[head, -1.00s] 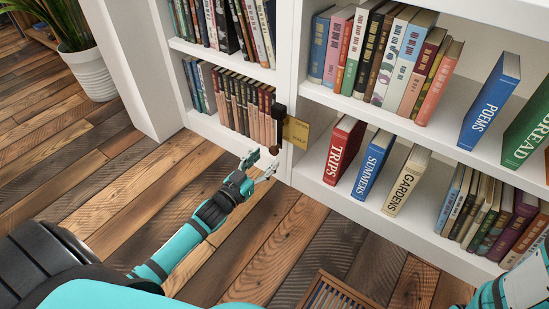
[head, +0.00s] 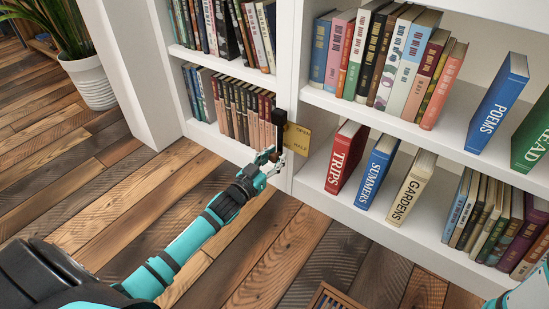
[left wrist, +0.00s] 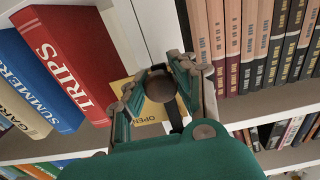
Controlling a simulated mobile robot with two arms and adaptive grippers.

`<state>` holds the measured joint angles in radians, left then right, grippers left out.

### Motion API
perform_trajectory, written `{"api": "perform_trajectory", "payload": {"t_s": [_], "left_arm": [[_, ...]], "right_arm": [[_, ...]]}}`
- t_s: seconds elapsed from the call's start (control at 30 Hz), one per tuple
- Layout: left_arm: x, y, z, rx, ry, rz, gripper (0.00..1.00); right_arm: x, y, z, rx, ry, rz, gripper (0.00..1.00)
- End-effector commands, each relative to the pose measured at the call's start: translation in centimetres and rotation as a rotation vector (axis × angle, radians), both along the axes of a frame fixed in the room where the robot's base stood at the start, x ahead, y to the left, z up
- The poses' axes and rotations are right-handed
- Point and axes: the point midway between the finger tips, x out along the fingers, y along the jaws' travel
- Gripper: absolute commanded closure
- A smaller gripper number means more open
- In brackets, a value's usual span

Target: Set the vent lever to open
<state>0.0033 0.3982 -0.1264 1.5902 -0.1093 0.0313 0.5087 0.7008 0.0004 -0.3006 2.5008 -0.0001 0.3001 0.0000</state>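The vent lever (head: 279,118) is on the white upright between the two bookcase bays, with a black upper part. Its round brown knob (left wrist: 160,88) shows in the left wrist view. A brass plate (head: 297,139) beside it reads OPEN above HALF; any lower label is hidden. The lever hangs downward, its knob end below the OPEN mark. My left gripper (head: 273,159) is at the lever's lower end. In the left wrist view its fingers (left wrist: 163,80) stand open on either side of the knob, with small gaps visible. My right gripper is out of view.
Books titled TRIPS (head: 346,157), SUMMERS (head: 377,170) and GARDENS (head: 411,187) stand just right of the lever. Shelved books (head: 238,108) stand to its left. A potted plant (head: 92,82) is at far left. The plank floor (head: 140,190) is mostly clear; a slatted wooden object (head: 338,299) lies at the bottom.

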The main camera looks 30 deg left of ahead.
Motion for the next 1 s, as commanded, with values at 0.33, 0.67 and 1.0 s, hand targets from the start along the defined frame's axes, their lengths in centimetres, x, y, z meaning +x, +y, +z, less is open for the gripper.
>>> {"api": "perform_trajectory", "payload": {"t_s": [0.33, 0.67, 1.0], "left_arm": [[0.0, 0.0, 0.0, 0.0, 0.0, -0.001, 1.0], [-0.1, -0.1, 0.0, -0.008, 0.002, -0.002, 1.0], [-0.4, -1.4, 0.5, -0.147, 0.025, -0.001, 1.0]], "right_arm": [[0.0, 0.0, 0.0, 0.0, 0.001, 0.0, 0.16], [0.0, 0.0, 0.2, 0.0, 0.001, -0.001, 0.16], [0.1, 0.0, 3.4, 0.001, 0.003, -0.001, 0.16]]}}
